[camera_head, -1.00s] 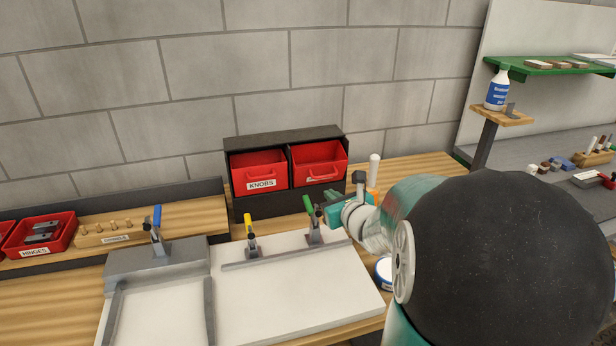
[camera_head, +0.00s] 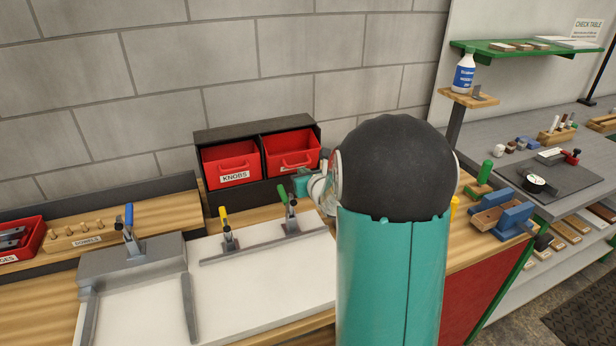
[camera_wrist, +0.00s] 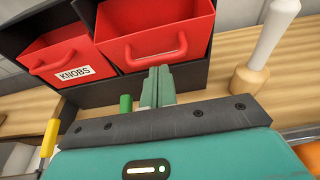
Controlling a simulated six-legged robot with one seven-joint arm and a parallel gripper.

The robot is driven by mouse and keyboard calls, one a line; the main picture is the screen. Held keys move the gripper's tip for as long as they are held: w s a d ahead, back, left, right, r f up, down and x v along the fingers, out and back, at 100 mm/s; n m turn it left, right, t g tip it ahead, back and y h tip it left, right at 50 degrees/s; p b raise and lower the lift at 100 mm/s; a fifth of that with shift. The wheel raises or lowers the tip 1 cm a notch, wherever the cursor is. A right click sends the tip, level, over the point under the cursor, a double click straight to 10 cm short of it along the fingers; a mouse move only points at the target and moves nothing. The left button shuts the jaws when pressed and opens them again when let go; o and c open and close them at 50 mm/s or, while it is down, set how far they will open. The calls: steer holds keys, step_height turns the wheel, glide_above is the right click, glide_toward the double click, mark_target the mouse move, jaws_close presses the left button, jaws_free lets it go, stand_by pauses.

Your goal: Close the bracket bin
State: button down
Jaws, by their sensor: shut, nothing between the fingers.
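The black cabinet (camera_head: 257,130) holds two red bins side by side. The left bin (camera_head: 225,160) is labelled KNOBS. The right bin (camera_head: 292,148) has a front handle, and I cannot read its label. In the wrist view the right bin (camera_wrist: 160,25) appears to stick out of the cabinet, with its handle (camera_wrist: 156,57) toward me. My gripper (camera_wrist: 158,82) is shut and empty, its fingertips just below and in front of that handle in the picture. In the head view my gripper (camera_head: 300,184) is at the cabinet's lower right, partly hidden by my arm. I cannot tell whether it touches the bin.
A white and wooden peg-like tool (camera_wrist: 262,45) stands right of my gripper. Yellow-handled (camera_head: 226,230) and green-handled (camera_head: 289,208) clamps stand on the white board (camera_head: 255,280) in front of the cabinet. A blue-handled clamp (camera_head: 130,230) is farther left.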

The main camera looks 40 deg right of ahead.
mark_target(296, 158)
steer(key=shift+w, duration=0.1)
stand_by(0.3)
steer(key=shift+w+d+r+g+y, duration=0.15)
steer(key=shift+w+d+r+g, duration=0.05)
steer(key=shift+w+r+g, duration=0.55)
steer(key=shift+w+d+r+g+y, duration=0.2)
steer(key=shift+w+r+g, duration=0.35)
steer(key=shift+r, duration=0.25)
steer(key=shift+s+a, duration=0.1)
